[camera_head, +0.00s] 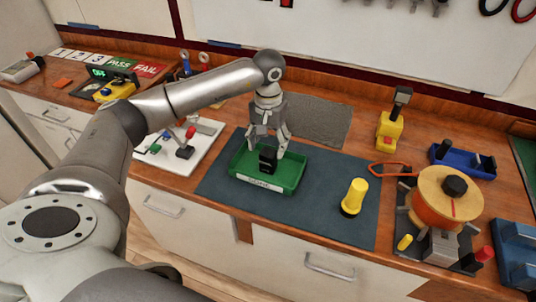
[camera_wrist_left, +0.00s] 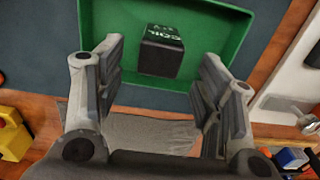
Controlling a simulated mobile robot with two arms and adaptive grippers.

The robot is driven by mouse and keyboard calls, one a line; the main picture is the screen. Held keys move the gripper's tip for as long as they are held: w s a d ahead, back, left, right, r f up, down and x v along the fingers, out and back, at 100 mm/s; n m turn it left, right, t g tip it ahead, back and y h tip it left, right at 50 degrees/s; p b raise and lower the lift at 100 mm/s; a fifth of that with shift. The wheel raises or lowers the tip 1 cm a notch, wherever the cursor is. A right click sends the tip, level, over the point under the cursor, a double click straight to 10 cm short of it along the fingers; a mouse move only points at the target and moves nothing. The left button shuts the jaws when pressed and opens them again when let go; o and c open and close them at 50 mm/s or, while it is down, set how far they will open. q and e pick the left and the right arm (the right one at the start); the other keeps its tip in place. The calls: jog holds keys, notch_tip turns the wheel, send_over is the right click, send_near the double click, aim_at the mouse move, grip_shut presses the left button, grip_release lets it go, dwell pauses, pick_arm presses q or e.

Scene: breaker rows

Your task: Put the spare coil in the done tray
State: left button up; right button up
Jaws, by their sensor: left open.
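The spare coil (camera_head: 268,161) is a small black block in the green tray (camera_head: 289,178) on the dark mat. It also shows in the left wrist view (camera_wrist_left: 161,52), with white "COIL" lettering on its top. The tray has a white front label too small to read surely; its green wall shows in the wrist view (camera_wrist_left: 240,30). My left gripper (camera_head: 267,146) points down over the tray, its fingers apart on either side of the coil. In the wrist view the left gripper (camera_wrist_left: 162,62) shows gaps between both fingers and the coil. My right gripper is not in view.
A yellow cylinder (camera_head: 354,196) stands on the mat (camera_head: 325,215) right of the tray. An orange spool (camera_head: 447,201) is further right, and a yellow tool (camera_head: 391,125) stands behind. A white board (camera_head: 180,151) with colored levers lies left. A grey pad (camera_head: 317,121) is behind the tray.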

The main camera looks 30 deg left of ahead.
aim_at(268, 151)
pick_arm(q)
notch_tip(268, 151, up, 6)
jog(key=shift+r+b, duration=0.15)
jog(key=shift+b, duration=0.6)
jog(key=shift+r, duration=0.7)
jog(key=shift+f, duration=0.1)
